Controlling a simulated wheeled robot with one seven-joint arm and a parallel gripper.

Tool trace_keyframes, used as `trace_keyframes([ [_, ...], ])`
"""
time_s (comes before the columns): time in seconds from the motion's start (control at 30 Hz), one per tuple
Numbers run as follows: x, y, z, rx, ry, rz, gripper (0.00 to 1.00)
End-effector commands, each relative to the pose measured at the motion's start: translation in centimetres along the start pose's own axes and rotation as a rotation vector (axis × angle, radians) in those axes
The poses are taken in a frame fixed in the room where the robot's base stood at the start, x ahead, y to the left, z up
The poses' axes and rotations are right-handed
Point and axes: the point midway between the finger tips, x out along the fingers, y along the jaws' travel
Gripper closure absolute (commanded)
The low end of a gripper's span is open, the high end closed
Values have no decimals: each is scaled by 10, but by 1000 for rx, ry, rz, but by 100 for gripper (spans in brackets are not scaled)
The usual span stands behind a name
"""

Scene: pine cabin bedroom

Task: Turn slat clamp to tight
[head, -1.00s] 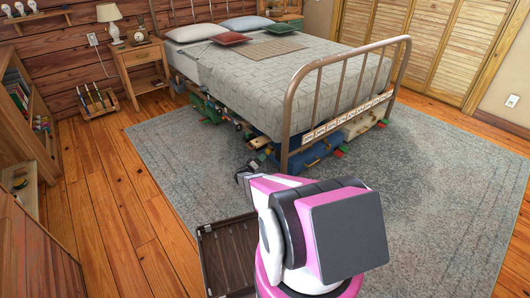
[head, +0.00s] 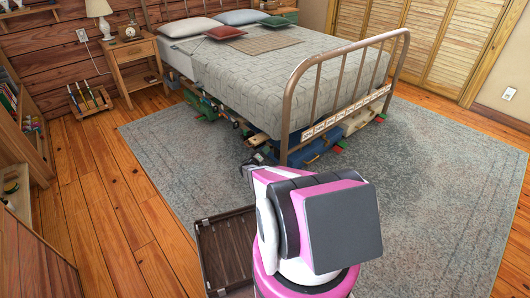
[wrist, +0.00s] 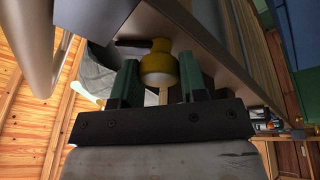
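In the wrist view, a yellow rounded knob (wrist: 158,66), which looks like the slat clamp, sits under the bed's grey-brown underside rail (wrist: 205,52). My gripper (wrist: 160,78) is open, with its two green-and-dark fingers on the left and right of the knob. Contact with the knob cannot be made out. A pale stem shows below the knob between the fingers. In the head view, my gripper (head: 254,161) is low beside the near corner of the bed (head: 300,70), partly hidden by my arm. The clamp is not visible there.
Boxes and toys, including a blue case (head: 312,152), crowd the space under the bed. A metal bed post (head: 286,120) stands close to my gripper. The rug to the right is clear.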

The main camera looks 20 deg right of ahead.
Motion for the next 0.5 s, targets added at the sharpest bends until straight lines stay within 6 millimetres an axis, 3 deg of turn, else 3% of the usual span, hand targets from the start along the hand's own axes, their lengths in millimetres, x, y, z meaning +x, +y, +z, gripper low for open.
trace_keyframes([
  [0.5,0,2,0,-163,16,-42,84],
])
